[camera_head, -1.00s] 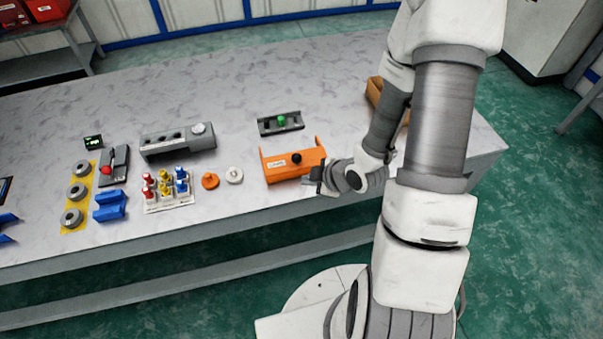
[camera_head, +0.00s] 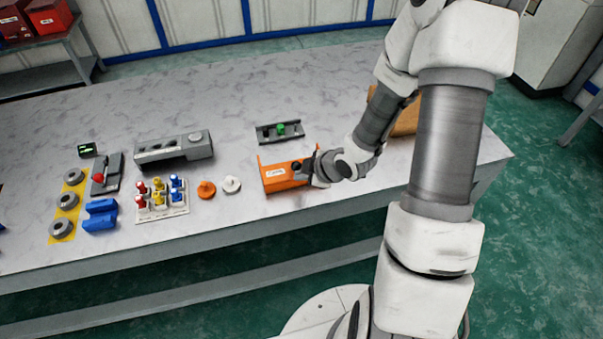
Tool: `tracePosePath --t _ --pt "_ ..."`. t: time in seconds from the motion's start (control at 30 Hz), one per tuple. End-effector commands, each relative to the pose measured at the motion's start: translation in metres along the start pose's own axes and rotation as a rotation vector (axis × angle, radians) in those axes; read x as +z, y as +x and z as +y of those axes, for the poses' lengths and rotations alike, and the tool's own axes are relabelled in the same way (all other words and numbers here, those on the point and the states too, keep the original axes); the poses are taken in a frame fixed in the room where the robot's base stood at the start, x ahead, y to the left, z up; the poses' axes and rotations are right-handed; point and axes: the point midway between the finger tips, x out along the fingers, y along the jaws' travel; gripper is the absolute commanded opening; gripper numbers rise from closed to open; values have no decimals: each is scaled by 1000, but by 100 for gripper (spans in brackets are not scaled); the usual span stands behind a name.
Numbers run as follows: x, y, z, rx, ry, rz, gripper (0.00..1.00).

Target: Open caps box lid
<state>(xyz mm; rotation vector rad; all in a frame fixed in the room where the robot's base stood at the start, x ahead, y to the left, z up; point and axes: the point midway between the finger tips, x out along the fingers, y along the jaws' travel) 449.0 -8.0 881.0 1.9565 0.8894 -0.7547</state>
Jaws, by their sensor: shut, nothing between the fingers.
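The orange box (camera_head: 284,182) with a white label stands near the front edge of the table, right of the loose discs. I take it as the caps box. A black knob (camera_head: 296,165) shows at its top. My gripper (camera_head: 309,167) is at the right part of the box, next to the knob, and hides the box's right end. Its fingers are shut and nothing shows between them. I cannot tell whether they touch the knob or the box. The inside of the box is not visible.
A grey holder with a green knob (camera_head: 281,130) stands behind the box. An orange disc (camera_head: 206,190) and a white disc (camera_head: 231,184) lie to its left, beside a rack (camera_head: 163,207) of coloured pieces. A brown box (camera_head: 408,122) is partly behind my arm.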

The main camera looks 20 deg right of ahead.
Motion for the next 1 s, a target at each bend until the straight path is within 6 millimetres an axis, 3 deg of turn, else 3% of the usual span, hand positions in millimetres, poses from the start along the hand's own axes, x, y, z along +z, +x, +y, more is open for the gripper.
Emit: tracePosePath --t 0.27,0.67,1.0 --pt "0 1 2 0 0 1 0" --pt "-10 32 46 1 0 1 0" --pt "-10 34 48 1 0 0 0"
